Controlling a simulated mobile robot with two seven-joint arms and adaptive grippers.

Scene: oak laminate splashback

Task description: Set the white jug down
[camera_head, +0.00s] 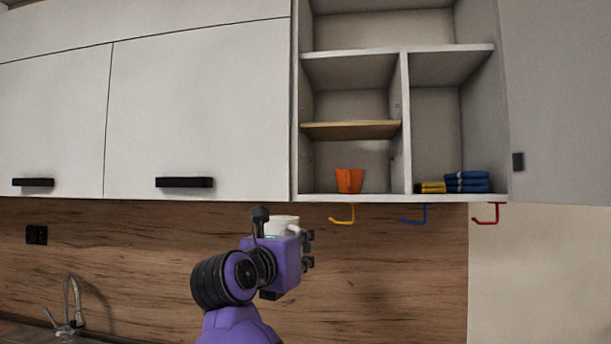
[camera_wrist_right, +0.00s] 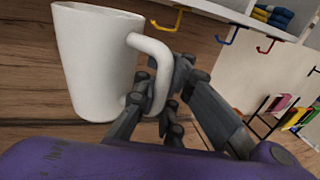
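The white jug (camera_head: 281,222) shows just behind my right gripper (camera_head: 308,249) in the head view, in front of the wood splashback and below the wall cabinets. My gripper's body hides its lower part. In the right wrist view the jug (camera_wrist_right: 95,62) is large, slightly tilted in the picture, with its handle towards the gripper. The right gripper (camera_wrist_right: 165,92) has its dark fingers closed around the handle. The jug is in the air. My left gripper is in neither view.
An open wall cabinet (camera_head: 405,120) holds an orange cup (camera_head: 349,181) and folded yellow and blue cloths (camera_head: 467,182). Yellow (camera_head: 349,215), blue (camera_head: 424,214) and red (camera_head: 496,212) hooks hang beneath. Its door (camera_head: 560,100) stands open at right. A faucet (camera_head: 73,303) is at lower left.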

